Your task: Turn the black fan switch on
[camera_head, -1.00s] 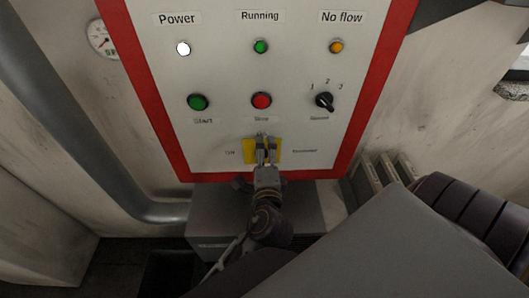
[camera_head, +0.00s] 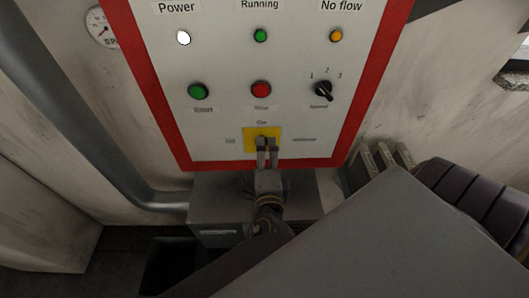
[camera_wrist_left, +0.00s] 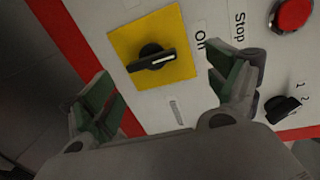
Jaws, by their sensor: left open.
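The black fan switch (camera_wrist_left: 152,58) is a rotary knob on a yellow plate (camera_wrist_left: 180,22) low on the white panel. The plate also shows in the head view (camera_head: 250,138), where my fingers partly hide the knob. In the wrist view the knob's white-marked end points toward a label that seems to read "On". My left gripper (camera_head: 267,143) is in front of the plate's lower part. In the wrist view its fingers (camera_wrist_left: 167,85) are spread wide, empty, with the knob visible between and beyond them. No contact with the knob is visible. My right gripper is not seen.
A red stop button (camera_head: 261,89), a green start button (camera_head: 198,91) and another black selector (camera_head: 323,90) sit above the yellow plate. The panel has a red border (camera_head: 160,110). A grey box (camera_head: 215,205) lies below, and a thick pipe (camera_head: 75,120) runs at left.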

